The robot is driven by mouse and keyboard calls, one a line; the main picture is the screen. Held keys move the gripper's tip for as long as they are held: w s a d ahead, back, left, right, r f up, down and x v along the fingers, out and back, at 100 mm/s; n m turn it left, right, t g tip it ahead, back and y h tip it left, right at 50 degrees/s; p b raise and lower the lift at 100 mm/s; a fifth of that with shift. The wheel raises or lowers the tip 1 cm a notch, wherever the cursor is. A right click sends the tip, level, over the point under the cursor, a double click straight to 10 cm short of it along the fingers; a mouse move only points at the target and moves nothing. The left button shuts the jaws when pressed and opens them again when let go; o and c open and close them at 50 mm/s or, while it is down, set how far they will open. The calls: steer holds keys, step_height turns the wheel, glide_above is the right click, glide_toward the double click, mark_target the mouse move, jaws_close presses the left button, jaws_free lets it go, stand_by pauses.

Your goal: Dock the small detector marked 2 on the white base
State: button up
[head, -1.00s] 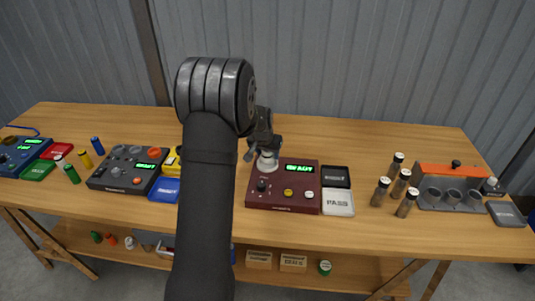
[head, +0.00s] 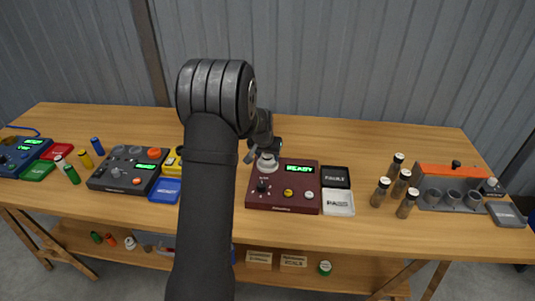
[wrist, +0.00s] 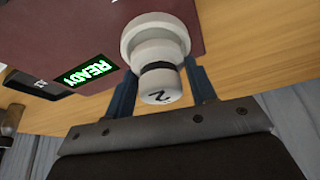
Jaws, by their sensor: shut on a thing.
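The small detector marked 2 (wrist: 160,88) is between the fingers of my gripper (wrist: 163,85) in the wrist view. It is white with a dark band, and the 2 faces the camera. Its far end meets the round white base (wrist: 155,30) on the dark red unit. I cannot tell whether it is fully seated or just touching. In the head view the white base (head: 266,166) shows at the unit's back left corner, with my gripper (head: 263,155) right over it. My arm and gripper hide most of the detector there.
The dark red unit (head: 300,205) shows a green READY display. Black FAULT and white PASS trays (head: 338,202) lie to its right. Several dark cylinders (head: 381,192) and an orange-grey rack (head: 448,187) stand farther right. A dark grey unit (head: 128,168) is to the left.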

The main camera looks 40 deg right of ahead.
steer(key=shift+f, duration=0.45)
steer(key=o, duration=0.7)
steer(key=shift+v, duration=5.5)
steer(key=shift+d, duration=0.1)
steer(key=shift+x, duration=4.45)
steer(key=shift+o, duration=0.3)
